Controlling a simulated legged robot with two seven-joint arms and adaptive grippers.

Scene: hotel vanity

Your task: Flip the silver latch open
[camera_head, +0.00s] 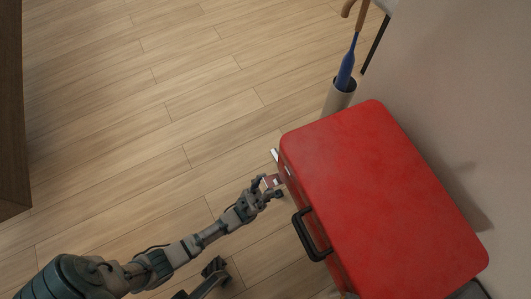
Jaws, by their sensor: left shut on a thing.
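A large red case (380,190) with rounded corners stands at the right, its lid down. A black handle (308,236) is on its left side. A small silver piece of the latch (275,155) shows at the case's upper left edge. My left gripper (270,186) is at that same side, between the silver piece and the handle. It is shut on a small part there, which looks like the latch; the fingers hide most of it. A small reddish and pale patch shows at the fingertips, too small to make out.
A pale cylindrical holder (338,98) with a blue-and-brown handled item (346,72) stands behind the case. A wall (460,90) is close on the right. A dark wooden furniture edge (12,120) is at far left. The wooden floor (150,100) between is clear.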

